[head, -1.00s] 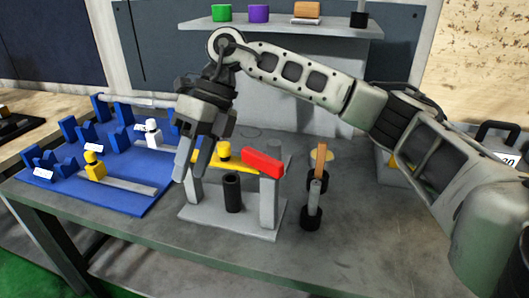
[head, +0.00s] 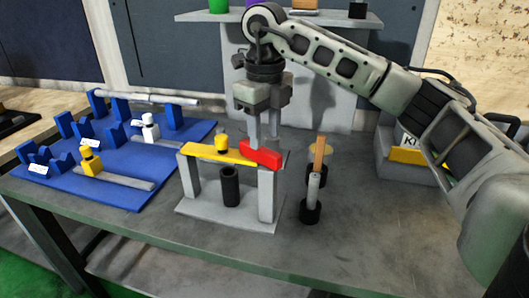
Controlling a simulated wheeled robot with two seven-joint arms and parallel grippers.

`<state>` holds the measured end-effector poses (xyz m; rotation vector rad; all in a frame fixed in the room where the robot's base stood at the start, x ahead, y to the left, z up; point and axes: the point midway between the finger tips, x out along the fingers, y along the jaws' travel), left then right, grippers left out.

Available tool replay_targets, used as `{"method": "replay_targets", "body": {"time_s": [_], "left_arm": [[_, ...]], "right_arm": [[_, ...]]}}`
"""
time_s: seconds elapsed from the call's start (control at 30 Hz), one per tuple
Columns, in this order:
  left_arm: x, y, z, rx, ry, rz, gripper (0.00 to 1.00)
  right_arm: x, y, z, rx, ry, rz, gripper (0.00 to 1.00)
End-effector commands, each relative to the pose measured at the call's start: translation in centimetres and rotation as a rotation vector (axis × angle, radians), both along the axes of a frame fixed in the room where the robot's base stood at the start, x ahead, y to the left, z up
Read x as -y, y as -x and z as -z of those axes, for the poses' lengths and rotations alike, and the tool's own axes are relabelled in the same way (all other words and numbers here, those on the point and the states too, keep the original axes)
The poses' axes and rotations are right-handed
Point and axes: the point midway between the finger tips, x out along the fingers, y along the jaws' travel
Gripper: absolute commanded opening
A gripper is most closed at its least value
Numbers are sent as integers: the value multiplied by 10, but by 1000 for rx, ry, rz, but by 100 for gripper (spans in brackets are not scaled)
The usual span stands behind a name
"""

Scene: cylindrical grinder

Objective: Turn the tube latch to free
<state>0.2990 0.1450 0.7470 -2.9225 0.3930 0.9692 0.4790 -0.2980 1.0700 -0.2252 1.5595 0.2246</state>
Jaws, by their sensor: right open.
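A grey stand (head: 215,212) on the table has two upright posts with a yellow bar (head: 215,154) across their tops. A yellow knob (head: 222,142) is on the bar. A red block (head: 261,155), apparently the latch piece, sits at the bar's right end over the right post. A black tube (head: 230,187) stands upright under the bar. My right gripper (head: 264,136) is open and empty, fingers pointing down just above and behind the red block. Whether the fingertips touch it I cannot tell. My left gripper is out of view.
A blue board (head: 95,190) with blue supports and a rod lies at left. A black-based post with a wooden-coloured handle (head: 319,153) stands right of the stand. A grey box (head: 385,170) is further right. The front table is clear.

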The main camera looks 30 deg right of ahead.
Motion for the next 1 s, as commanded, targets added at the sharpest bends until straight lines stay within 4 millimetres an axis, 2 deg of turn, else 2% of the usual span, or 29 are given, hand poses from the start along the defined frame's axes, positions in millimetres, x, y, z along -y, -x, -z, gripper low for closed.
{"method": "replay_targets", "body": {"time_s": [0.1, 0.3, 0.67, 0.77, 0.8, 0.83, 1.0], "left_arm": [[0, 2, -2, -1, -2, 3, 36], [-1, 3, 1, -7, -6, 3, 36], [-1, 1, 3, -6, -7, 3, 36], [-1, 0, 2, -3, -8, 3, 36], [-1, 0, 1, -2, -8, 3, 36], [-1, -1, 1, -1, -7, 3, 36], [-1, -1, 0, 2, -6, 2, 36]], "right_arm": [[0, 1, 21, -3, 1, 0, 42], [0, 0, 43, -2, 1, -1, 42], [0, 0, 48, 0, 0, -1, 42], [0, 0, 48, 0, 0, -1, 17], [0, 0, 48, 0, 0, -1, 6], [0, 0, 48, 0, 0, -1, 0], [-1, 0, 47, 0, 0, 0, 0]]}}
